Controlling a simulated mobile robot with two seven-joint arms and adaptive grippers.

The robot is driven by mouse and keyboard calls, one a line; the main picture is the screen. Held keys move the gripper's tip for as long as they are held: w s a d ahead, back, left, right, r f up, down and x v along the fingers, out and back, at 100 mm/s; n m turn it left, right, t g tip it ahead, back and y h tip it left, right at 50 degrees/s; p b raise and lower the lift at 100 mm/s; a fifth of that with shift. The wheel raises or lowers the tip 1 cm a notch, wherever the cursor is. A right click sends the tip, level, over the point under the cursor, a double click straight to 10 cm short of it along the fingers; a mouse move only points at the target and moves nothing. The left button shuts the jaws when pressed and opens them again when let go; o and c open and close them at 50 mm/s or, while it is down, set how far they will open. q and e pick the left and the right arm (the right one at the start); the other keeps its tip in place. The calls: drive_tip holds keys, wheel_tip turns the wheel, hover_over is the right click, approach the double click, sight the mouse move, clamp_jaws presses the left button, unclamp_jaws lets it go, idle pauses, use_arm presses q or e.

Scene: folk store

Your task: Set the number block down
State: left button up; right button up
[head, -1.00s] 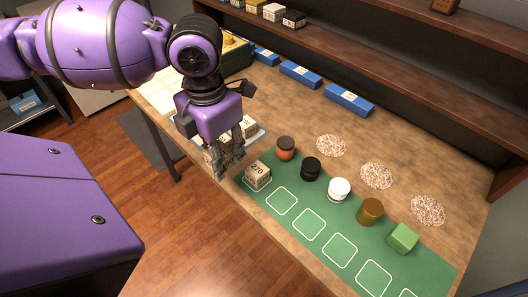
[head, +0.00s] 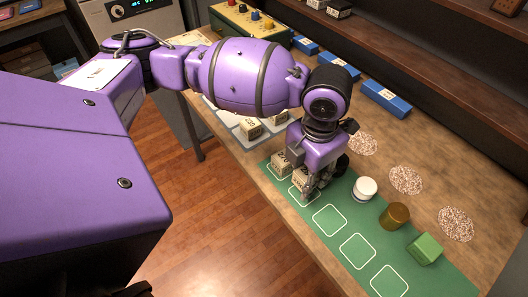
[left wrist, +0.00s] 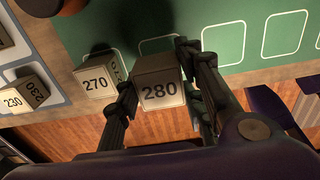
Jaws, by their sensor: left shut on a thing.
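My left gripper (head: 314,190) is shut on the number block marked 280 (left wrist: 159,92), which sits between its fingers in the left wrist view. In the head view the held block (head: 300,178) is partly covered by the fingers. It is at the second outlined square (head: 303,198) of the green mat (head: 330,243); I cannot tell whether it touches the mat. The block marked 270 (head: 281,165) stands just left of it on the first square, and also shows in the left wrist view (left wrist: 97,80). My right gripper is not in view.
A white jar (head: 364,189), a gold cylinder (head: 394,215) and a green cube (head: 425,249) stand along the mat's far side. A black item (head: 342,165) is partly hidden behind my gripper. A tray (head: 226,119) holds other number blocks. Squares to the right are empty.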

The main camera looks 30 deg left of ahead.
use_arm(q)
drive_tip(key=shift+w+d+f, duration=0.1)
drive_tip(key=shift+d+f, duration=0.05)
drive_tip(key=shift+f, duration=0.75)
drive_tip(key=shift+d+f, duration=0.1)
drive_tip(key=shift+f, duration=0.8)
drive_tip(key=o, duration=1.1)
drive_tip(key=shift+f, duration=0.15)
drive_tip(key=shift+o, duration=0.2)
wheel_tip(320, 180, up, 12)
drive_tip(key=shift+r+p, duration=0.2)
drive_tip(key=shift+p, duration=0.2)
